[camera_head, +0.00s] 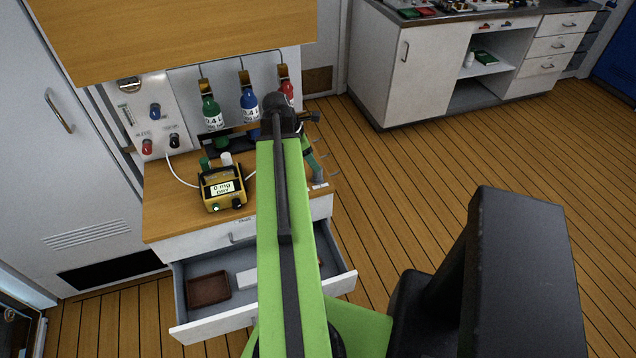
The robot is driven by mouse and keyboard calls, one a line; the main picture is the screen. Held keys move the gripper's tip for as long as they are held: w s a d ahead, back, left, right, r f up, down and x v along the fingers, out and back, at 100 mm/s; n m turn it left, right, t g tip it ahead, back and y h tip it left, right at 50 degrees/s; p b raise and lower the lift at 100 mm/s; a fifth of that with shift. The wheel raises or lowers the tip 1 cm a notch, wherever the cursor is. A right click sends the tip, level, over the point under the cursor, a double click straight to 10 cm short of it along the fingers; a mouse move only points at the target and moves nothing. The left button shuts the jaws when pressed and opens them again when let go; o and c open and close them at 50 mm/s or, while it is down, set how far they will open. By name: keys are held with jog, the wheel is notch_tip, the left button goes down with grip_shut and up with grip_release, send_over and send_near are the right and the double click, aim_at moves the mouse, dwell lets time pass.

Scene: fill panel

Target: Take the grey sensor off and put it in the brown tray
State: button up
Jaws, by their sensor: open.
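The brown tray (208,289) lies in the left part of the open drawer below the bench. A yellow meter (222,188) with a lit display stands on the wooden bench top, with white leads at its sides. A pale cylinder (226,158) and a green one (205,163) stand behind it. I cannot pick out the grey sensor for certain; my arm hides part of the bench and panel.
Green, blue and red bottles (249,105) hang on the panel behind the bench. A wooden overhang (170,35) juts out above them. The open drawer (215,322) sticks out in front.

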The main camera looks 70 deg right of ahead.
jog(key=b+x, duration=0.1)
jog(key=x, duration=0.1)
jog(key=b+x, duration=0.1)
jog(key=b, duration=0.1)
jog(key=b+x, duration=0.1)
jog(key=x, duration=0.1)
jog(key=shift+s+a+f+b, duration=0.25)
jog(key=shift+s+f+b, duration=0.05)
jog(key=shift+s+b, duration=0.05)
jog(key=shift+r, duration=0.2)
jog(key=shift+c, duration=0.2)
grip_shut()
